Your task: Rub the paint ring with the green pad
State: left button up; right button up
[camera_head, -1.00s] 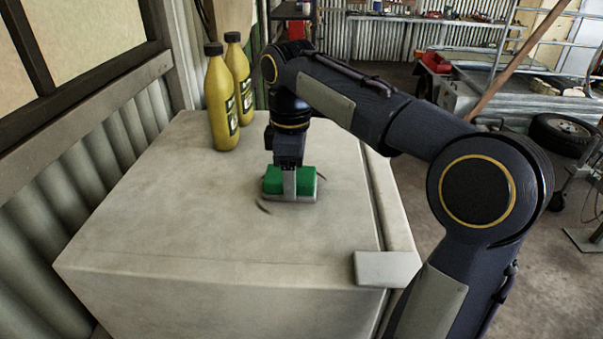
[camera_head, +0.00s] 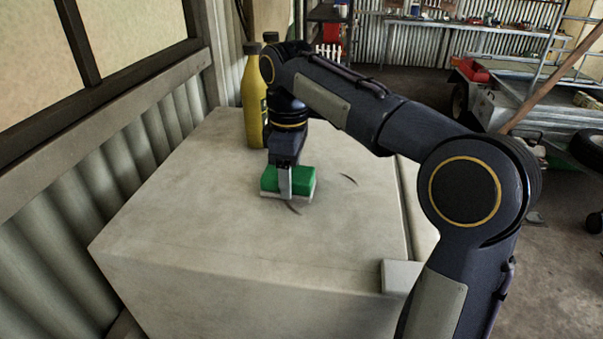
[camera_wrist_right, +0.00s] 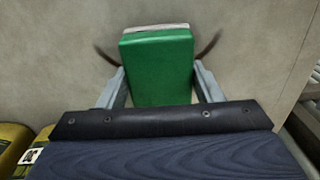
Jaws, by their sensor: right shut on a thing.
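The green pad (camera_head: 299,180), a block with a pale underside, is held by my right gripper (camera_head: 286,182). The right gripper is shut on it, with a finger on each side in the right wrist view (camera_wrist_right: 160,88). The pad appears to rest flat on the pale top of the box-like bench (camera_head: 215,225). The paint ring (camera_head: 349,179) shows only as thin dark arcs, one right of the pad and one at its front edge. In the right wrist view, arcs of the ring (camera_wrist_right: 208,46) show on both sides of the pad; the pad hides the rest. My left gripper is out of view.
A yellow bottle (camera_head: 253,105) with a dark cap stands behind the pad, with another partly hidden by my arm. A corrugated wall (camera_head: 100,205) runs along the left. A small pale slab (camera_head: 400,276) is at the front right corner. The front of the top is clear.

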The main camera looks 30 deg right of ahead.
aim_at(308, 166)
jog(key=shift+w+a+f, duration=0.1)
jog(key=shift+w+a, duration=0.1)
jog(key=shift+w+d, duration=0.9)
jog(key=shift+w, duration=0.2)
jog(key=shift+s+d, duration=0.5)
jog(key=shift+d, duration=0.2)
jog(key=shift+s+d, duration=0.5)
jog(key=shift+d, duration=0.15)
jog(key=shift+s+d, duration=1.25)
jog(key=shift+d, duration=0.3)
jog(key=shift+s+d+r, duration=0.1)
jog(key=shift+s+d, duration=0.55)
jog(key=shift+d, duration=0.2)
jog(key=shift+s+d+r, duration=0.1)
jog(key=shift+s+d, duration=0.5)
jog(key=shift+d, duration=0.3)
jog(key=shift+s+d, duration=0.65)
jog(key=shift+d, duration=0.2)
jog(key=shift+r, duration=0.1)
jog(key=shift+r, duration=2.95)
